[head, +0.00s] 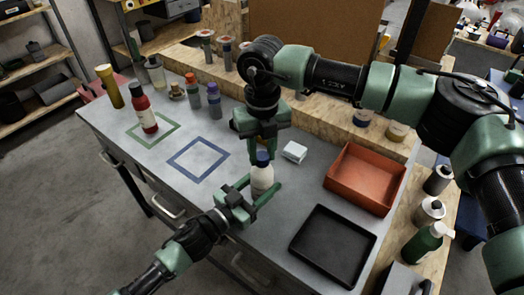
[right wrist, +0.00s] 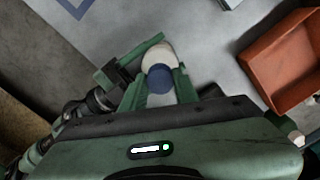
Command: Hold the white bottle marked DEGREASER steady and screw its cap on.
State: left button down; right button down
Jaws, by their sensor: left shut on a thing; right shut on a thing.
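A white bottle (head: 262,178) stands near the front of the grey workbench; its label text cannot be read. My left gripper (head: 262,190) is shut on the bottle's body from the left and front. A dark blue cap (head: 262,158) is at the bottle's top. My right gripper (head: 264,150) comes from above and is shut on the cap. In the right wrist view, the blue cap (right wrist: 160,78) lies between my right fingers, with the white bottle (right wrist: 160,55) behind it. Whether the cap is seated on the threads cannot be told.
A small white box (head: 294,152), an orange bin (head: 365,180) and a black tray (head: 333,245) are to the right. A red bottle (head: 143,110) stands in a green square at left. The blue square (head: 198,160) is empty. Several bottles line the back.

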jog(key=m, duration=0.4)
jog(key=shift+m, duration=0.3)
jog(key=m, duration=0.5)
jog(key=shift+m, duration=0.4)
jog(key=c, duration=1)
grip_release()
notch_tip(320, 180, up, 12)
jog(key=shift+d, duration=0.1)
pick_arm(q)
jog(key=shift+c, duration=2.3)
grip_release()
